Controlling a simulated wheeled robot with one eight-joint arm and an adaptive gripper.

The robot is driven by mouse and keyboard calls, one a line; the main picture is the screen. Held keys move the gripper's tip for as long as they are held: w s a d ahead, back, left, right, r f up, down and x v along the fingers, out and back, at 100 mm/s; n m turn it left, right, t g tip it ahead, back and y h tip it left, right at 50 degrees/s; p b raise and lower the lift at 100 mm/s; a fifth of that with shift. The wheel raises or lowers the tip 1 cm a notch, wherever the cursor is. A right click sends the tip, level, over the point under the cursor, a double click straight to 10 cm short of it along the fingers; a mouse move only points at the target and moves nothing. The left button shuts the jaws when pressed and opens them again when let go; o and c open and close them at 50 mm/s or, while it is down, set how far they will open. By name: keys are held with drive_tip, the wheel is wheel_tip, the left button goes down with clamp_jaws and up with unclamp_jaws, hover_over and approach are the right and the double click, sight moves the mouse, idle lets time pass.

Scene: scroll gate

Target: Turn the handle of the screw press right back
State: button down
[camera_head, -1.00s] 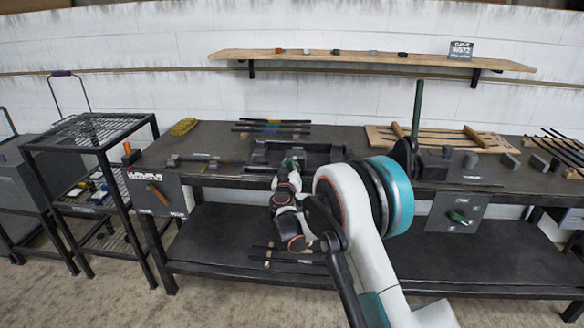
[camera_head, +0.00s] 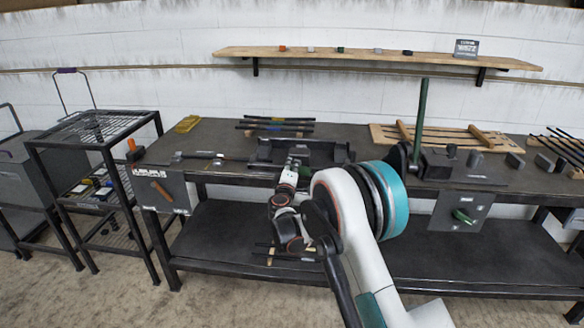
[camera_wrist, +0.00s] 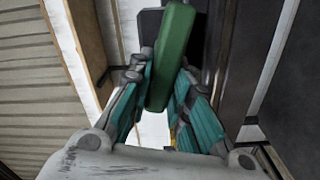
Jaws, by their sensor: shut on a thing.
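My gripper (camera_head: 293,163) is at the front edge of the workbench, by a dark channel-shaped fixture (camera_head: 272,152). In the wrist view its teal-padded fingers (camera_wrist: 168,105) are shut on a green handle (camera_wrist: 172,55), which runs up and away between them. In the head view the held handle is mostly hidden by my gripper and arm. I cannot tell from these views how the handle joins the press.
A tall green lever (camera_head: 420,115) stands upright on a dark fixture to the right. A panel with a green knob (camera_head: 463,216) hangs below it. A wire-topped cart (camera_head: 95,130) stands left. A wooden shelf (camera_head: 370,59) runs above the bench.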

drive_tip(key=n, duration=0.2)
drive_tip(key=f+n, duration=0.1)
drive_tip(key=n, duration=0.1)
drive_tip(key=shift+a+n, duration=0.1)
drive_tip(key=shift+n, duration=0.2)
drive_tip(key=n, duration=0.2)
drive_tip(key=f+n, duration=0.1)
drive_tip(key=n, duration=0.2)
drive_tip(key=shift+d+n, duration=0.2)
drive_tip(key=shift+n, duration=0.1)
drive_tip(key=shift+s+d+f+n, duration=0.15)
drive_tip(key=shift+d+n, duration=0.15)
drive_tip(key=shift+n, duration=1.4)
drive_tip(key=shift+w+d+f+n, duration=0.15)
drive_tip(key=shift+d+n, duration=0.1)
drive_tip(key=shift+n, duration=1.45)
drive_tip(key=shift+s+d+f+n, duration=0.15)
drive_tip(key=shift+d+n, duration=0.15)
drive_tip(key=shift+n, duration=1.4)
drive_tip(key=c, duration=1.5)
unclamp_jaws()
